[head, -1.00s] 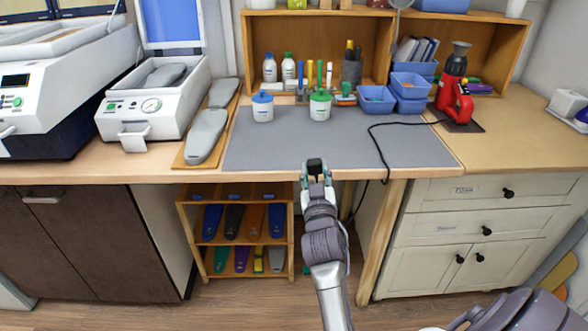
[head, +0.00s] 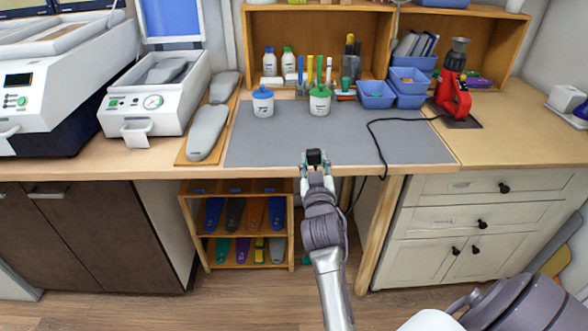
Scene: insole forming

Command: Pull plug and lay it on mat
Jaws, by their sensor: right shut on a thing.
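My right gripper (head: 317,164) is at the front edge of the bench, near the middle of the picture. It is shut on a small black plug (head: 314,157). The plug shows against the front edge of the grey mat (head: 270,145); I cannot tell whether it touches the mat. A black cable (head: 376,137) runs from the red tool (head: 453,97) across the mat's right part, over the bench edge and down behind my right arm. Its join to the plug is hidden. My left gripper is not in view.
Two white jars, one blue-lidded (head: 263,103) and one green-lidded (head: 320,100), stand at the mat's back. Blue bins (head: 376,96) stand at its back right. Grey insoles (head: 207,132) lie on a board to the left. The mat's middle is clear.

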